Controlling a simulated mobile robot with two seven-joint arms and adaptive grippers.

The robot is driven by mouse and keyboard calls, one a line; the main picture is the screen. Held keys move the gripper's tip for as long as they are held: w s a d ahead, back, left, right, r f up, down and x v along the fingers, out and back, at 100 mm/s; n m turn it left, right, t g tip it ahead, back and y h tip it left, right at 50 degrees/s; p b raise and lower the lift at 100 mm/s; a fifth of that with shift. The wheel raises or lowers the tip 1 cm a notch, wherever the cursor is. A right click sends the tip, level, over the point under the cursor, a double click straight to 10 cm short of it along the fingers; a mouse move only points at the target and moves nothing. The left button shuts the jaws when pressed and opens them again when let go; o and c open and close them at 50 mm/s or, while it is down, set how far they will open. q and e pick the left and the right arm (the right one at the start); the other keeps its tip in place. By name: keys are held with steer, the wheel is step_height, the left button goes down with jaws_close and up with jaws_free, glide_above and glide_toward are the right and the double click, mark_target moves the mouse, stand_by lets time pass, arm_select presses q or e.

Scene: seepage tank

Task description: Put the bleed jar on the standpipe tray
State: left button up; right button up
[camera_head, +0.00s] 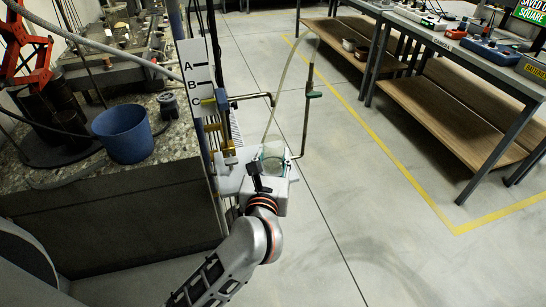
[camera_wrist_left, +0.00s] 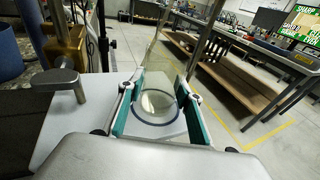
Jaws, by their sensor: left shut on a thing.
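The bleed jar (camera_wrist_left: 158,104) is a clear glass vessel with a dark ring, seen in the left wrist view between two teal finger pads. My left gripper (camera_wrist_left: 157,118) is shut on it. In the head view the jar (camera_head: 273,150) and my left gripper (camera_head: 272,163) are near the centre, at the right of a pale plate (camera_head: 230,183) that may be the standpipe tray. The plate also shows in the left wrist view (camera_wrist_left: 62,128), left of the fingers. I cannot tell whether the jar touches it. My right gripper is in neither view.
A clear hose (camera_head: 283,85) loops down close to the jar. A thin upright pipe with a green handle (camera_head: 314,94) stands at its right. A white A-B-C scale board (camera_head: 199,80) and a blue bucket (camera_head: 123,135) are left. Floor at right is clear up to the benches.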

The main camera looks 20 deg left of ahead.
arm_select(q)
steer(key=shift+f, duration=0.1)
steer(key=o, duration=1)
steer(key=shift+o, duration=1)
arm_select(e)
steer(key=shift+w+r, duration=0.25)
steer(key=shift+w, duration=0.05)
